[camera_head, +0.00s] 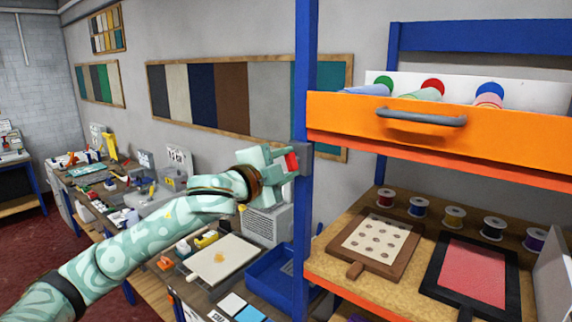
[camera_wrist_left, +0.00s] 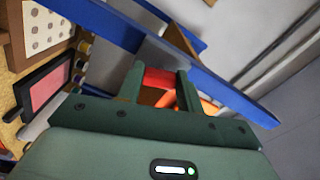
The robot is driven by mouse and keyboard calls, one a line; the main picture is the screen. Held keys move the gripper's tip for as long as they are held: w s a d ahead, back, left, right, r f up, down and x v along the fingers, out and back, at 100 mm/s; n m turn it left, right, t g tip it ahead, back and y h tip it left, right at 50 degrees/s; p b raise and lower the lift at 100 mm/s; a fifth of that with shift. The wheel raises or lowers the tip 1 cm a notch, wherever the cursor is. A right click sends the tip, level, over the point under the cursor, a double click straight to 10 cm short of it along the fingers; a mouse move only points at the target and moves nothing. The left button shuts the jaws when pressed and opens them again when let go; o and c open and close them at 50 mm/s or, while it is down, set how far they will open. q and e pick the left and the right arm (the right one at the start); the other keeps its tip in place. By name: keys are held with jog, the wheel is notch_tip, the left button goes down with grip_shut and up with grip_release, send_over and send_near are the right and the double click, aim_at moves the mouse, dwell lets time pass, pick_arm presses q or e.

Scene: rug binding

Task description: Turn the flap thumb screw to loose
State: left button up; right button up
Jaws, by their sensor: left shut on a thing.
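My left gripper (camera_head: 284,162) is at the blue upright post of the shelf rack, beside a grey block (camera_head: 306,159) on that post. It is shut on a small red part (camera_head: 292,162), which looks like the flap thumb screw. In the left wrist view the red part (camera_wrist_left: 160,79) sits between the two fingers of the gripper (camera_wrist_left: 160,75). The fingers hide its sides, so I cannot tell how far it is turned. My right gripper is in neither view.
The blue post (camera_head: 305,90) stands right beside the gripper. An orange drawer (camera_head: 350,122) with a grey handle juts out to the right. Below it a shelf holds a dotted board (camera_head: 378,240), a red framed pad (camera_head: 475,270) and several spools. A cluttered workbench lies under my left arm.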

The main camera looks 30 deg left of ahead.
pick_arm(q)
jog(key=shift+f+n, duration=0.1)
jog(key=shift+n, duration=0.5)
jog(key=o, duration=1)
jog(key=shift+s+a, duration=0.1)
jog(key=s+b, duration=0.9)
jog(key=s, duration=0.2)
jog(key=s+a+b, duration=0.1)
jog(key=s+b, duration=0.4)
jog(key=shift+s+a+b, duration=0.1)
jog(key=shift+s+b, duration=0.05)
jog(key=shift+b, duration=0.2)
